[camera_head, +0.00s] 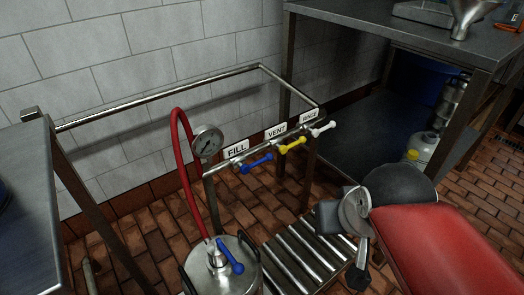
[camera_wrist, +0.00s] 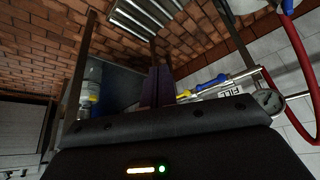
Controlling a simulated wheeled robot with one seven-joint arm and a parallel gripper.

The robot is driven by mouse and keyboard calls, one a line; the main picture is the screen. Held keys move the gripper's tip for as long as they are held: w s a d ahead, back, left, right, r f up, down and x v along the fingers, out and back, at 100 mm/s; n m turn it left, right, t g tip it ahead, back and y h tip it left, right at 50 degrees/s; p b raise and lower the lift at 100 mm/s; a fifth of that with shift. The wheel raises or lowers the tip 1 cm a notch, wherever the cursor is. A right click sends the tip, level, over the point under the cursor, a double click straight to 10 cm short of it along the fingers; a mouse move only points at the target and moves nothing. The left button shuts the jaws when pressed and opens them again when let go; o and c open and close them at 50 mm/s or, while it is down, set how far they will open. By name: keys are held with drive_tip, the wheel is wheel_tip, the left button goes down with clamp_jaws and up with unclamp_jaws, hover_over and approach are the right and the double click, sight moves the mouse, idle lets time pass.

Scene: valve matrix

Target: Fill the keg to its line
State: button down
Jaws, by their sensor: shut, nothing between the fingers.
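The steel keg (camera_head: 240,280) stands at the bottom of the head view, cut off by the frame edge; no level line shows. A coupler with a blue lever (camera_head: 231,256) sits on its top, and a red hose (camera_head: 183,150) rises from it to the rail. The rail carries a blue handle (camera_head: 257,164) by the FILL label, a yellow handle (camera_head: 292,145) by VENT and a white handle (camera_head: 322,129) by RINSE. A round gauge (camera_head: 207,141) stands left of FILL. My gripper (camera_wrist: 158,85) is shut and empty, apart from the handles; the blue FILL handle (camera_wrist: 214,83) appears right of it.
A roller conveyor (camera_head: 305,250) lies right of the keg. A steel table (camera_head: 25,190) stands at left and a steel bench (camera_head: 400,35) at back right. A yellow-capped jug (camera_head: 422,150) is under the bench. Metal posts and rails frame the valve stand.

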drive_tip(key=w+a+r+m+g+b, duration=0.1)
drive_tip(key=w+a+r+m, duration=0.15)
drive_tip(key=w, duration=0.35)
drive_tip(key=w+a+r+m+g, duration=0.1)
drive_tip(key=w+a+r+m, duration=0.2)
drive_tip(key=w, duration=0.4)
drive_tip(key=m+g+y+b, duration=0.1)
drive_tip(key=m+g, duration=0.1)
drive_tip(key=m, duration=0.4)
hover_over(262, 161)
drive_tip(key=s+d, duration=0.2)
drive_tip(key=shift+s+a+r+n, duration=0.1)
drive_tip(key=shift+a+r+n, duration=0.15)
drive_tip(key=shift+r, duration=0.1)
drive_tip(key=f+b, duration=0.1)
drive_tip(key=f, duration=0.3)
drive_tip(key=w+a+f+b, duration=0.1)
drive_tip(key=f, duration=0.4)
drive_tip(key=w+f+b, duration=0.1)
drive_tip(key=f, duration=0.3)
drive_tip(key=shift+w+a+f, duration=0.1)
drive_tip(key=shift+a+f, duration=0.1)
drive_tip(key=shift+f, duration=0.15)
